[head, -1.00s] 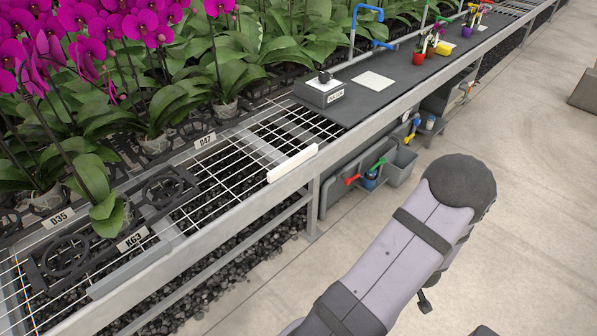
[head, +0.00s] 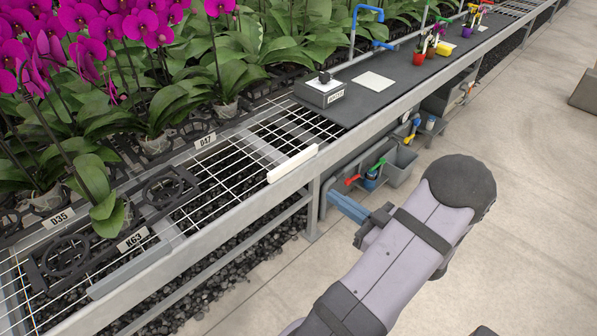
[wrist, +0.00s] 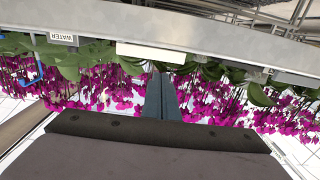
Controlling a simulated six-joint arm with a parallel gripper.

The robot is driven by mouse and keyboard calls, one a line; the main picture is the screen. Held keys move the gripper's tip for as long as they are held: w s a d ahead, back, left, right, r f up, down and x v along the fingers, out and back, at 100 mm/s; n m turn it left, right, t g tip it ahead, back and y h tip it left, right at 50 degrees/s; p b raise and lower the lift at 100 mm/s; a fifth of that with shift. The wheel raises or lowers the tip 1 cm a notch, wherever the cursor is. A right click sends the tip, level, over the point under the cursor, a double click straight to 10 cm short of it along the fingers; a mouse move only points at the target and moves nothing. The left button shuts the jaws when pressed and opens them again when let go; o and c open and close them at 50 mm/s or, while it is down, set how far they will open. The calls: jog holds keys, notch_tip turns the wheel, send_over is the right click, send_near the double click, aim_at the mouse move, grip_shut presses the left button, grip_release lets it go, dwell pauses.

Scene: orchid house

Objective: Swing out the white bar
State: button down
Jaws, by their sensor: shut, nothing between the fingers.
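The white bar (head: 292,163) lies along the front rail of the wire-mesh bench in the head view. A white strip that looks like the same bar (wrist: 150,53) hangs at the edge of the grey rail in the wrist view. My gripper (head: 333,198) has slim blue-grey fingers, shut and empty. It is right of and below the bar, in front of the bench, apart from it. In the wrist view the closed fingers (wrist: 161,78) point up toward the rail, close below the bar in the picture.
The bench front rail (head: 230,200) runs diagonally, with a leg (head: 313,205) below. Potted orchids (head: 150,110) stand behind the mesh. A grey box (head: 318,92) sits on the dark bench top. Bins with tools (head: 385,165) hang beneath.

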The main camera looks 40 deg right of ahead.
aim_at(289, 165)
jog(key=shift+w, duration=0.15)
dwell(0.3)
jog(key=w+p, duration=0.1)
jog(key=w, duration=1.2)
jog(key=shift+w, duration=0.4)
